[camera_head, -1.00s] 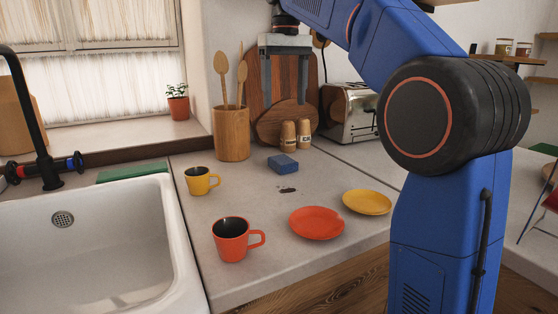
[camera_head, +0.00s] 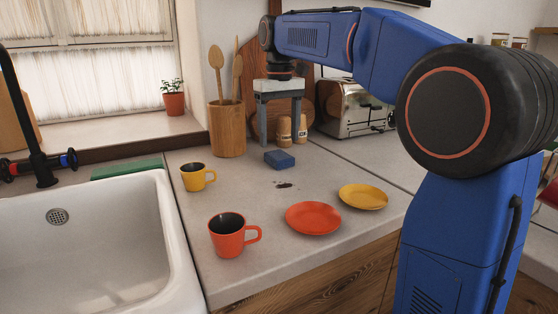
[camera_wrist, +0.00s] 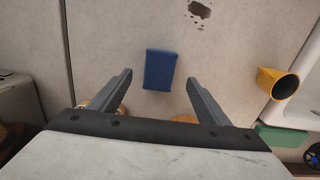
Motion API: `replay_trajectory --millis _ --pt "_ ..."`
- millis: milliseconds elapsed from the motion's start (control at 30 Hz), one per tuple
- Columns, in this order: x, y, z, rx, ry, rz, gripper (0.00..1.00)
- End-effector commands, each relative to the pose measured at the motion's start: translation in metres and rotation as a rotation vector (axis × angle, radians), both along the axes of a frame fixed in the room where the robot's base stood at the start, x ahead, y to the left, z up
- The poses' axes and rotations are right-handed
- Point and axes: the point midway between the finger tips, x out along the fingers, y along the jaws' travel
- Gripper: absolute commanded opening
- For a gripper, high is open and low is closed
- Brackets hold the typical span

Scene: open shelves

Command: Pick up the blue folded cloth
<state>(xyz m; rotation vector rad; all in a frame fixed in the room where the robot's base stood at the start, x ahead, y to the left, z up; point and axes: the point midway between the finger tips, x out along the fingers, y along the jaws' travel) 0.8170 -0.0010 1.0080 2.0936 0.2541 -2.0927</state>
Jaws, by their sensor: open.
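The blue folded cloth (camera_head: 279,158) is a small blue block lying on the pale counter, in front of the wooden shakers. My gripper (camera_head: 279,138) is open and empty, pointing down above and slightly behind the cloth. In the wrist view the cloth (camera_wrist: 160,70) lies beyond the fingertips, roughly centred between the two spread fingers of my gripper (camera_wrist: 159,78). The fingers do not touch it.
A yellow mug (camera_head: 197,177), an orange mug (camera_head: 230,236), an orange plate (camera_head: 313,217) and a yellow plate (camera_head: 362,196) stand nearer. A utensil holder (camera_head: 227,129) is left, a toaster (camera_head: 349,108) right. Wooden shakers (camera_head: 284,131) stand close behind the gripper. A dark stain (camera_head: 284,184) marks the counter.

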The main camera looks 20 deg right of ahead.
Motion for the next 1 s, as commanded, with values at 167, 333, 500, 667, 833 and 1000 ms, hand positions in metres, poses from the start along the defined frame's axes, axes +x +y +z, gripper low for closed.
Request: replay_trajectory --millis 167,333,500,667,833,1000 --pt "0.002 0.0 -0.017 -0.001 0.003 0.0 0.7" --pt "0.004 0.0 -0.039 0.0 0.002 0.0 0.7" --pt "0.004 0.0 -0.051 0.0 0.001 0.0 0.7" --pt "0.004 0.0 -0.052 0.0 0.0 0.0 0.7" --pt "0.004 0.0 -0.052 0.0 0.0 0.0 0.46" --pt "0.004 0.0 -0.052 0.0 0.0 0.0 0.26"
